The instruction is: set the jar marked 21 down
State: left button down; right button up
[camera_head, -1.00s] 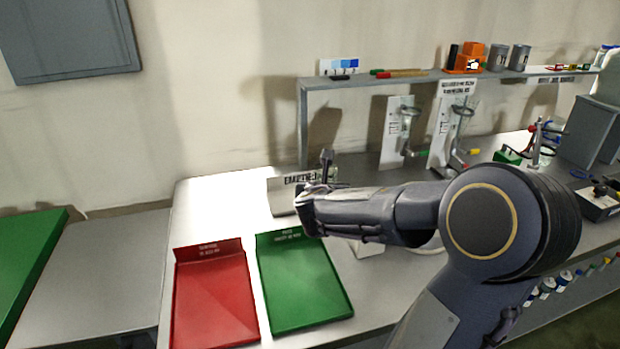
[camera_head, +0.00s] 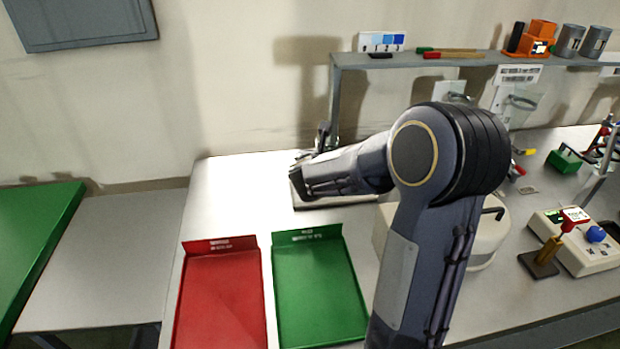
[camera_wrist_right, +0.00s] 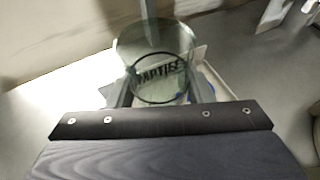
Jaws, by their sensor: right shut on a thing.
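A clear glass jar (camera_wrist_right: 140,48) stands between the two fingers of my right gripper (camera_wrist_right: 162,93) in the right wrist view. The gripper is shut on it. No number can be read on it from here. Dark lettering like "EMPTIES" (camera_wrist_right: 172,73) shows through the glass, on a pale sign behind or below it. In the head view my right gripper (camera_head: 318,165) is at the back of the bench over a pale flat holder (camera_head: 312,203), which my arm partly covers. The jar is hidden there, and I cannot tell whether its base touches anything. My left gripper is out of view.
A red tray (camera_head: 220,300) and a green tray (camera_head: 318,290) lie in front of the holder. A shelf (camera_head: 440,67) stands behind, to the right. A white rounded device (camera_head: 490,240) sits right of my arm. Bare bench (camera_head: 225,190) lies left of the holder.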

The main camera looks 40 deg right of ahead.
jog(key=w+f, duration=0.1)
jog(key=f, duration=0.1)
jog(key=w+a+f, duration=0.1)
jog(key=w, duration=0.1)
jog(key=w+a+f, duration=0.1)
jog(key=f, duration=0.1)
jog(key=shift+w+f, duration=0.3)
jog(key=shift+w, duration=0.1)
jog(key=shift+w+f+b, duration=0.2)
jog(key=shift+f+b, duration=0.2)
jog(key=shift+f, duration=1.45)
jog(key=shift+a, duration=0.1)
jog(key=shift+f, duration=0.15)
jog(key=o, duration=1.1)
